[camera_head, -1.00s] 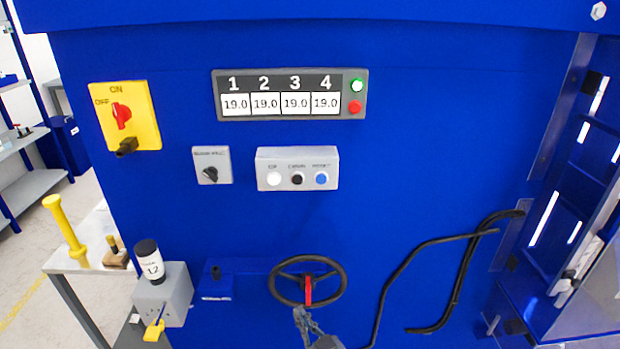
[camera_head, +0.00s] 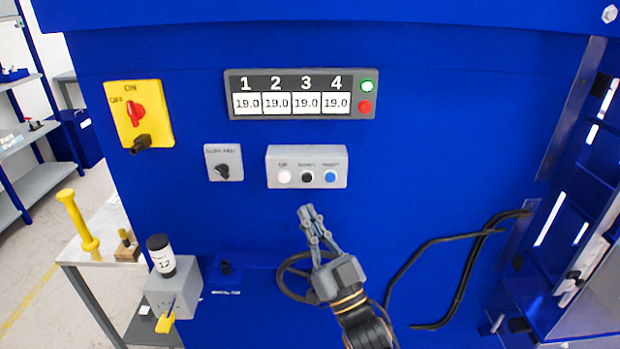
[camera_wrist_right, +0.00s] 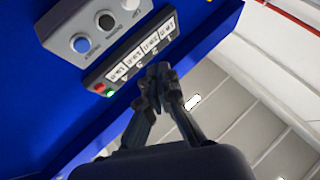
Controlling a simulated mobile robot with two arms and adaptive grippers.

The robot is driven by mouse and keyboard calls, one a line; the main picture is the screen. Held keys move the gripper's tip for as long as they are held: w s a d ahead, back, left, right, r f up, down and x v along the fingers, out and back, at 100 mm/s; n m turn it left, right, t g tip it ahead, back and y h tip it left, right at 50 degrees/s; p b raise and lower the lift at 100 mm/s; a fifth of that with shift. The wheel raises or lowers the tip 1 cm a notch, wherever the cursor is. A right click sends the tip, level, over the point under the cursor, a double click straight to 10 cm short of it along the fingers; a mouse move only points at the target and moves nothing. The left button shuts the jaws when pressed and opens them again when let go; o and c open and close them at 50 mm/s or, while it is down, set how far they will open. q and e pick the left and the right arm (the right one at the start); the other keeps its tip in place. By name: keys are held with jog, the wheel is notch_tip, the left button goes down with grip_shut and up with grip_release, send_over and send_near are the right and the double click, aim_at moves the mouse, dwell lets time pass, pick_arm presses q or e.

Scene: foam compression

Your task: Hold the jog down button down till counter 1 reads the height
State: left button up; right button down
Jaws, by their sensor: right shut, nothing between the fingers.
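A grey button box (camera_head: 272,167) on the blue machine front carries a white button (camera_head: 284,176), a black button (camera_head: 307,176) and a blue button (camera_head: 330,175). Their labels are too small to read surely, so I cannot confirm which is jog down. The counter display (camera_head: 300,81) above has windows 1 to 4. Counter 1 (camera_head: 247,103) reads 19.0, as do the others. My right gripper (camera_head: 306,212) is shut and empty, its fingertips below the box and apart from the buttons. The right wrist view shows its fingertips (camera_wrist_right: 158,72), the box (camera_wrist_right: 62,28) and the display. My left gripper is not in view.
A green lamp (camera_head: 367,86) and a red button (camera_head: 365,106) sit beside the counters. A rotary knob (camera_head: 223,171), a yellow switch (camera_head: 139,113) and a handwheel (camera_head: 283,284), partly behind my arm, are nearby. Black cables (camera_head: 462,284) hang at right.

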aim_at(307, 178)
jog(key=shift+w, duration=0.1)
jog(key=w+b, duration=0.4)
jog(key=w, duration=0.4)
jog(key=shift+w, duration=0.35)
jog(key=shift+w+f, duration=0.1)
dwell(1.2)
jog(key=shift+w, duration=0.35)
jog(key=shift+w+b, duration=0.4)
jog(key=shift+b, duration=0.05)
dwell(2.8)
